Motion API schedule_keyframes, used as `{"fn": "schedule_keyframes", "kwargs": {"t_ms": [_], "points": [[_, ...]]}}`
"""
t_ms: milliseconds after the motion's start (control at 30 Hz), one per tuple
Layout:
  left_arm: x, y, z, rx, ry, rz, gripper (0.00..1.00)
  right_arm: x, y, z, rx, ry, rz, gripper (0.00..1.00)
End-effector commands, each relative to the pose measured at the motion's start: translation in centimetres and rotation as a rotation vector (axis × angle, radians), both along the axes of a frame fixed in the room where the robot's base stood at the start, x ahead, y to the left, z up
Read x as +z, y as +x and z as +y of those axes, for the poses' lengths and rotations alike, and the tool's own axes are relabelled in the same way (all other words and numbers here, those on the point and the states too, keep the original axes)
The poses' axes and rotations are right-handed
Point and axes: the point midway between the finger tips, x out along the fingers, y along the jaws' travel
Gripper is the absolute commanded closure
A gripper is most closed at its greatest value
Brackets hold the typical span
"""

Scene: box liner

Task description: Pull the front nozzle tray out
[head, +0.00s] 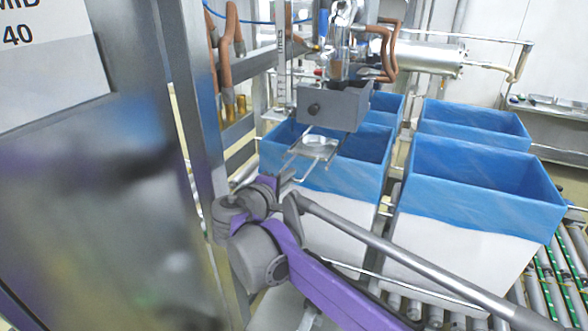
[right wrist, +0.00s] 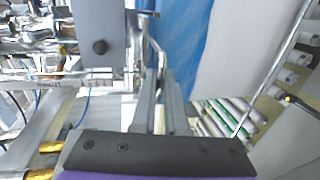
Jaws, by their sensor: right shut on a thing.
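The front nozzle tray (head: 318,146) is a small metal tray with a thin wire handle. It sits under a grey box with a black knob (head: 316,107), above the near left blue-lined box. My right gripper (head: 286,178) is at the handle's near end. In the right wrist view, my right gripper's fingers (right wrist: 162,78) are closed on the bent metal handle (right wrist: 157,52). The grey box hides part of the tray. My left gripper is not in view.
Blue-lined white boxes (head: 478,190) stand on a roller conveyor (head: 545,285) to the right. A large grey metal panel (head: 100,190) and post stand close on the left. Copper pipes (head: 232,40) and a metal cylinder (head: 425,55) are behind the nozzle.

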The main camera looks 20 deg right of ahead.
Motion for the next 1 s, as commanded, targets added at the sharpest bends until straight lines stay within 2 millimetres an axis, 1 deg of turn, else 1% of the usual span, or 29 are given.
{"fn": "schedule_keyframes", "kwargs": {"t_ms": [100,433,467,600,867,1000], "points": [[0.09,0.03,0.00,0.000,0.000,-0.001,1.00,0.05,-0.25,0.35,0.001,-0.001,-0.001,1.00],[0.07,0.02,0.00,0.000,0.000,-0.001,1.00,0.02,-0.29,0.39,0.000,-0.001,-0.001,1.00],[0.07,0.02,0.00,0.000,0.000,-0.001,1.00,0.02,-0.29,0.38,0.000,-0.001,-0.001,0.86],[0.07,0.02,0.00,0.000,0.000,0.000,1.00,0.01,-0.28,0.38,0.000,0.000,0.000,0.60],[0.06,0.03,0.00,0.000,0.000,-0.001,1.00,0.00,-0.29,0.37,0.000,0.000,0.000,0.60],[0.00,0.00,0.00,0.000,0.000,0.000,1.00,0.14,-0.71,0.99,0.002,0.000,0.000,0.60]]}}
